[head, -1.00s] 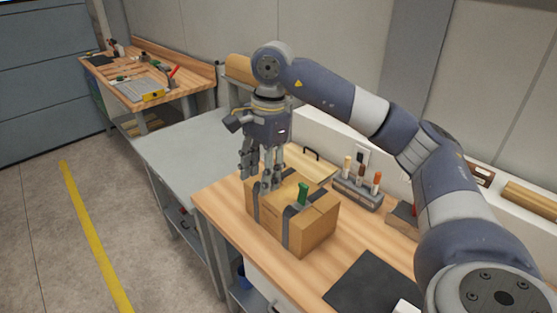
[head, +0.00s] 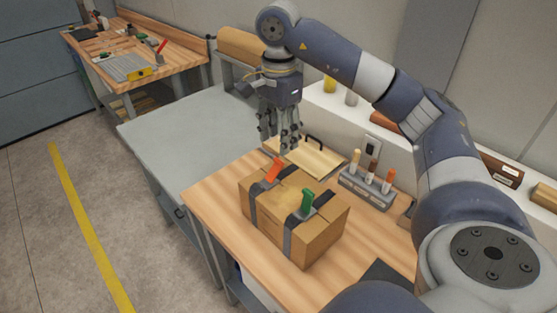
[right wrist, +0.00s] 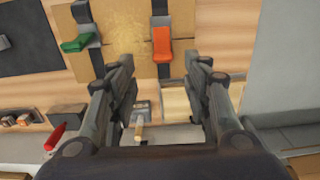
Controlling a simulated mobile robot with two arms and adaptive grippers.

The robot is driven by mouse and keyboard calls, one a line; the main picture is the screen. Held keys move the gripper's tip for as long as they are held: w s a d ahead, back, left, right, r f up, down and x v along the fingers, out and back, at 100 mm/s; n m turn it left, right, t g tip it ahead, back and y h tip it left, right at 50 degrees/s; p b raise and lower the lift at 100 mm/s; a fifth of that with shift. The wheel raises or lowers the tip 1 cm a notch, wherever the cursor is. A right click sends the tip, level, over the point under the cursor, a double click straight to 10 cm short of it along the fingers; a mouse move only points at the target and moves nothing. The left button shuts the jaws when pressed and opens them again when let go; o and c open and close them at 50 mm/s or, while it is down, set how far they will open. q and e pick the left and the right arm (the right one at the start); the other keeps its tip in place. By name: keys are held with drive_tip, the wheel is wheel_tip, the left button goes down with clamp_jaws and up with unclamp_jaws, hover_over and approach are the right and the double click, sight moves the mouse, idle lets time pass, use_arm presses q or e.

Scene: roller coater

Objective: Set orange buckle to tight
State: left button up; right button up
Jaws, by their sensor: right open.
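A cardboard box (head: 318,241) with two dark straps sits on the wooden workbench. The orange buckle (head: 273,169) is on the far-left strap, its lever sticking up at a tilt. It also shows in the right wrist view (right wrist: 162,45), at the top middle. A green buckle (head: 307,201) stands up on the nearer strap; it is at the upper left in the right wrist view (right wrist: 77,44). My right gripper (head: 279,143) is open and empty, above and just behind the orange buckle, apart from it. My left gripper is out of view.
A tool holder (head: 368,187) with several handled tools stands right of the box. A wooden board with a dark handle (head: 306,157) lies behind it. A grey table (head: 190,140) adjoins the bench on the left. A white ledge runs along the wall.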

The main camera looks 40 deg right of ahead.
sight(279, 160)
drive_tip(key=f, duration=0.5)
drive_tip(key=shift+w+d+f+b, duration=0.1)
drive_tip(key=shift+w+d+b, duration=0.1)
drive_tip(key=shift+w+b, duration=0.1)
wheel_tip(279, 160, down, 2)
drive_tip(key=shift+s+a+f, duration=0.1)
drive_tip(key=shift+s, duration=0.05)
drive_tip(key=shift+f+p, duration=0.3)
drive_tip(key=shift+f, duration=0.2)
clamp_jaws()
